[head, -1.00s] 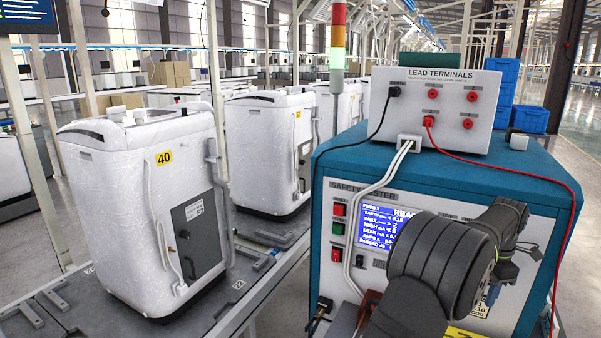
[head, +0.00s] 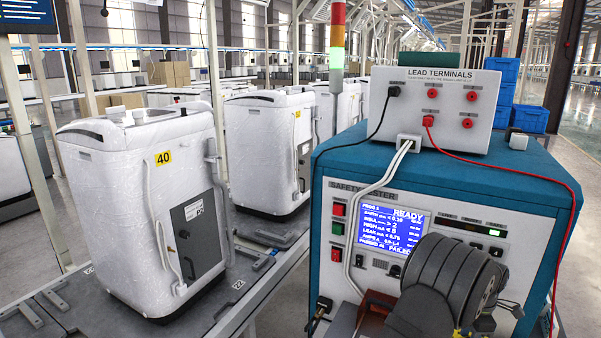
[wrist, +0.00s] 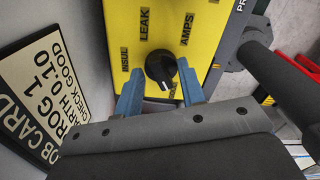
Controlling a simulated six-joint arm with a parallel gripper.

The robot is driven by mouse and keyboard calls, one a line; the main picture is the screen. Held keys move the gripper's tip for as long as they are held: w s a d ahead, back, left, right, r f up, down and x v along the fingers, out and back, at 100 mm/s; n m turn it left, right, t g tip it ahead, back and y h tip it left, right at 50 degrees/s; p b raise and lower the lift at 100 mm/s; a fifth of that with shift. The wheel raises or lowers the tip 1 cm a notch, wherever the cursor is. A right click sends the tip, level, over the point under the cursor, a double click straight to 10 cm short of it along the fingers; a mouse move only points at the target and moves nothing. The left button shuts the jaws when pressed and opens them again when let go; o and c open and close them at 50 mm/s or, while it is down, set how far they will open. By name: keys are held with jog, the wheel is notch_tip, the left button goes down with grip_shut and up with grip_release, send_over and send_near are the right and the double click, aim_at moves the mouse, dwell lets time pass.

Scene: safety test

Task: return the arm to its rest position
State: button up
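My arm (head: 445,285) shows in the head view as a dark ribbed form, low in front of the safety tester (head: 400,190). My gripper is hidden in the head view. In the wrist view my gripper (wrist: 159,70) has its two blue fingers apart. A black rotary knob (wrist: 158,68) on a yellow panel (wrist: 200,28) shows between and beyond the fingertips. Labels INSUL, LEAK and AMPS surround the knob. I cannot tell whether a finger touches it. The tester's blue screen (head: 382,230) reads READY; its lower right is partly covered by my arm.
A job card (wrist: 35,90) stands left of the yellow panel. The lead terminals box (head: 435,108) sits on the tester, with a black and a red lead (head: 500,168). A white-wrapped washer (head: 140,205) marked 40 stands on the conveyor (head: 70,295) at left.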

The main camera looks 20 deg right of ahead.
jog(key=m, duration=0.7)
jog(key=shift+s+a+m, duration=0.1)
jog(key=shift+m, duration=0.3)
jog(key=m, duration=0.4)
jog(key=shift+a, duration=0.1)
jog(key=shift+a+m, duration=0.1)
jog(key=shift+m, duration=2)
